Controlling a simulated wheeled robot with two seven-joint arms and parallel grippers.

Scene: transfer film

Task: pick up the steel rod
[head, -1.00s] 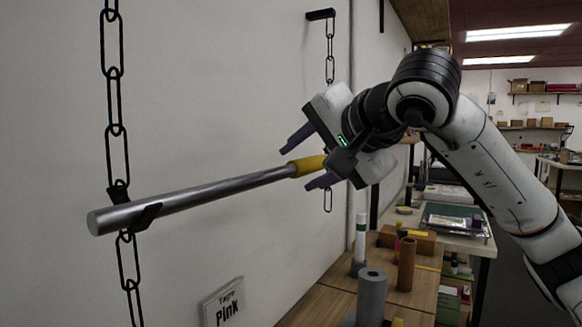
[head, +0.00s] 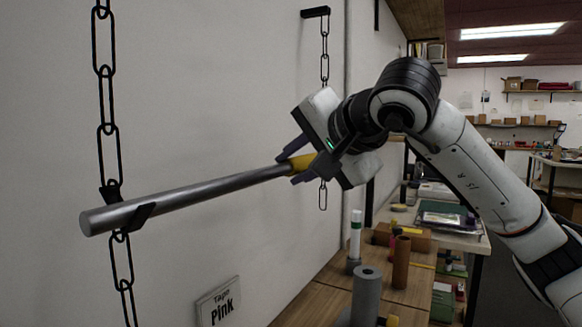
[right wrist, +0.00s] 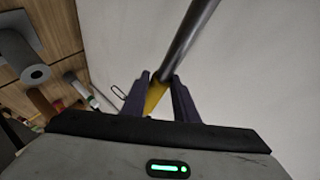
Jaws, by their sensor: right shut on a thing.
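The steel rod (head: 190,197) is a long grey bar with a yellow section near its far right end. It slopes up to the right in the head view, and its left part rests in a black hook (head: 143,216) on the left chain. My right gripper (head: 291,167) is shut on the rod around the yellow section. In the right wrist view the two dark fingers (right wrist: 160,98) stand on either side of the yellow part, and the grey rod (right wrist: 187,38) runs up and away. The rod's far end is hidden by the gripper. My left gripper is not in view.
Black chains hang along the white wall, one at the left (head: 107,95) and one farther back (head: 324,60). A wooden bench (head: 318,299) below holds a grey roll (head: 365,297), a brown tube (head: 401,263) and a white tube (head: 355,236). A sign (head: 219,303) reads "Pink".

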